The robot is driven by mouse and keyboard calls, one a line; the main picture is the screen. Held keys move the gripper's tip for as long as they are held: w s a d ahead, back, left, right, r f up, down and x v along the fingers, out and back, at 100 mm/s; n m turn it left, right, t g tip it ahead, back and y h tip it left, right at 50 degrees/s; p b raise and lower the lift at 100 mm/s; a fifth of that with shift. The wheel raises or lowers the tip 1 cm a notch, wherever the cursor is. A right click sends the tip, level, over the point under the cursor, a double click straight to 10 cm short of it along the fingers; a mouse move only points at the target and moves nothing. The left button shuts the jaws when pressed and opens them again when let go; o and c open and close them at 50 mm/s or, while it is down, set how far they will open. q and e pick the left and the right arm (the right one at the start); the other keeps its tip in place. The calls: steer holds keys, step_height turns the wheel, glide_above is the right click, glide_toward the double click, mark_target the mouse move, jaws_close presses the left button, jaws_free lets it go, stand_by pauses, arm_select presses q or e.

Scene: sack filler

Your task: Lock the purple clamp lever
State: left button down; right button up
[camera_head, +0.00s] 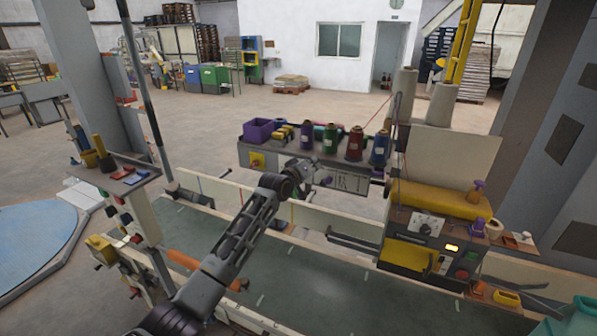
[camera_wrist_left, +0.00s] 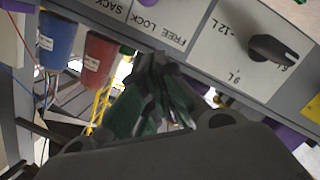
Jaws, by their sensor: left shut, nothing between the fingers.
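A white panel in the left wrist view carries the printed words SACK, LOCK and FREE (camera_wrist_left: 150,25). A small purple part (camera_wrist_left: 116,4), possibly the clamp lever, is cut off by the top edge beside these words. My right gripper is not in view.
A black dial (camera_wrist_left: 272,48) with litre marks is beside the lettering. A purple bin (camera_head: 258,131) and several thread spools (camera_head: 355,145) stand on the bench. A yellow-topped machine (camera_head: 440,200) is at the right. The green conveyor belt (camera_head: 340,285) runs below my arm.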

arm_select(q)
steer(key=b+v, duration=0.1)
steer(key=v, duration=0.8)
steer(key=shift+d+b, duration=0.2)
steer(key=shift+b, duration=0.2)
steer(key=shift+s, duration=0.2)
